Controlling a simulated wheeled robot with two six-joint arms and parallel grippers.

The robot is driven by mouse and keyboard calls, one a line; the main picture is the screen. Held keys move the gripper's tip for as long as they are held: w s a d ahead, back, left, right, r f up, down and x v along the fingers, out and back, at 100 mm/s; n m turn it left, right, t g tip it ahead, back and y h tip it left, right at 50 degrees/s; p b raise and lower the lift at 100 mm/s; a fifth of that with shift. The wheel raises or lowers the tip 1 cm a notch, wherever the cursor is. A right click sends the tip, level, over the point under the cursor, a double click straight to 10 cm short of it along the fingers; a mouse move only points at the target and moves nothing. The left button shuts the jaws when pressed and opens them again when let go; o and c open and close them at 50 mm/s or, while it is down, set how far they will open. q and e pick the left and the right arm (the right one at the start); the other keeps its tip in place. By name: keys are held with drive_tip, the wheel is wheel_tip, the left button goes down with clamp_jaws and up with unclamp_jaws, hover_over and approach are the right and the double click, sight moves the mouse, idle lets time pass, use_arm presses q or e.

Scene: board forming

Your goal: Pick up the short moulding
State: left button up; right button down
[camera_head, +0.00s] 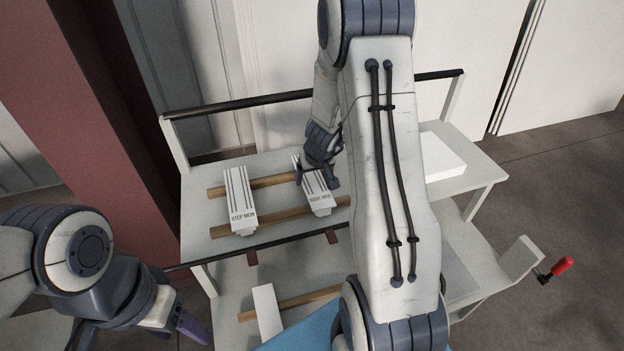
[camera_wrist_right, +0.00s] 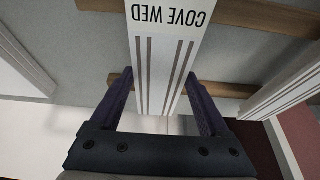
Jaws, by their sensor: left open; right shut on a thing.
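A white grooved moulding marked "COVE WED" (camera_head: 321,205) lies across wooden rails on the upper shelf. In the right wrist view the same moulding (camera_wrist_right: 165,50) runs between both fingers, its label upside down. My right gripper (camera_head: 316,175) is shut on it; its fingers (camera_wrist_right: 160,108) touch or nearly touch the two sides. A similar moulding marked "STEP MON" (camera_head: 241,205) lies to its left on the same rails. My right arm hides part of the shelf. My left gripper (camera_head: 178,322) is open, low at the left, away from the mouldings.
The wooden rails (camera_head: 275,221) cross the grey shelf (camera_head: 196,190). A dark bar (camera_head: 285,238) runs along the shelf's front. A plain white piece (camera_head: 267,310) lies on the lower level near a blue surface (camera_head: 305,335). A white block (camera_head: 442,158) stands right. A red column (camera_head: 100,110) rises left.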

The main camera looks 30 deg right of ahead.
sight(312, 180)
wheel_tip(312, 180, up, 10)
drive_tip(key=p, duration=0.9)
drive_tip(key=c, duration=0.5)
unclamp_jaws()
clamp_jaws()
